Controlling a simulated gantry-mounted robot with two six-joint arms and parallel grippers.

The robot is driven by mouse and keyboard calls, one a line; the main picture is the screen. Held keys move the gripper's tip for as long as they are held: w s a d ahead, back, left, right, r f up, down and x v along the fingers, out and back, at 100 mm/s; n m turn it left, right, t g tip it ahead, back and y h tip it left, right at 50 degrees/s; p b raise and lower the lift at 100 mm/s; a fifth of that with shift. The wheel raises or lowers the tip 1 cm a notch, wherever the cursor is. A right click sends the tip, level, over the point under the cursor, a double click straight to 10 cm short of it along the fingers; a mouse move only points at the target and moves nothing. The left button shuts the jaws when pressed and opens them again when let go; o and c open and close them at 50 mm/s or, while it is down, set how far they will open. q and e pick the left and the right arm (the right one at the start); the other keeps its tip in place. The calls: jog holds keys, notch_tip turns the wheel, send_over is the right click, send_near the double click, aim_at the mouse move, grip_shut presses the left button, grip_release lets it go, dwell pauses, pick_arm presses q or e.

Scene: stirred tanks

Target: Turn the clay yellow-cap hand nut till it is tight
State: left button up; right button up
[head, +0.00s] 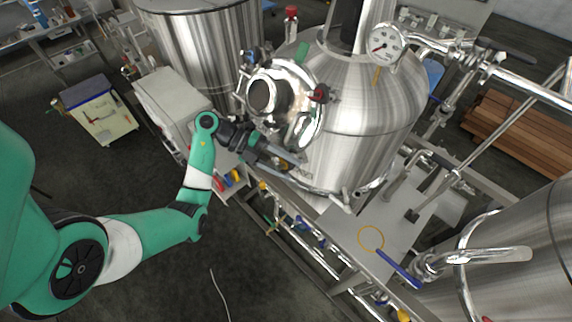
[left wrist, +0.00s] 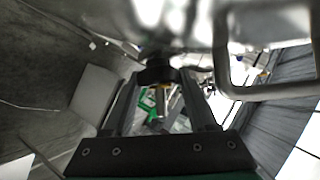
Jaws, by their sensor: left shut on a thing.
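The steel tank (head: 365,135) has a round, shiny manway door (head: 292,122) on its side, with several hand nuts around the rim. A red-capped nut (head: 320,95) is on the right of the door and a green-capped one (head: 303,52) is at the top. My left gripper (head: 286,160) is at the door's lower edge. The head view hides this nut. My right gripper is out of view.
A pressure gauge (head: 386,44) and pipes are on the tank's upper right. A bent metal bar (left wrist: 270,92) is close to the right of my gripper in the wrist view. A grey box (head: 172,100) stands left of the tank. Open floor lies at the lower left.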

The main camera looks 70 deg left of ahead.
pick_arm(q)
jog(key=shift+d+m+g, duration=0.1)
jog(key=shift+m+g, duration=0.3)
jog(key=o, duration=1.4)
jog(key=shift+c, duration=0.2)
